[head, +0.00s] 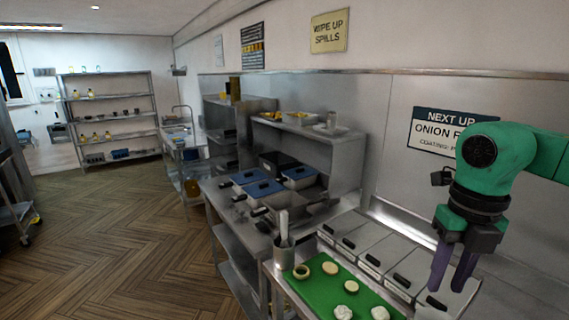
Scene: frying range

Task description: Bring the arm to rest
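My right arm comes in from the right edge, green with a dark wrist. My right gripper (447,288) points downward, and its two purple fingers are apart with nothing seen between them. It hangs in front of the row of lidded metal bins and right of the green board (320,291). I cannot tell how high it is above the bins. My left gripper is not in view.
The board carries pale rings and white pieces (345,312). A metal container with utensils (284,250) stands left of it. Behind are lidded bins (370,258), a fryer counter with blue-topped trays (264,188) and a shelf (305,130). The wooden floor (120,240) at left is clear.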

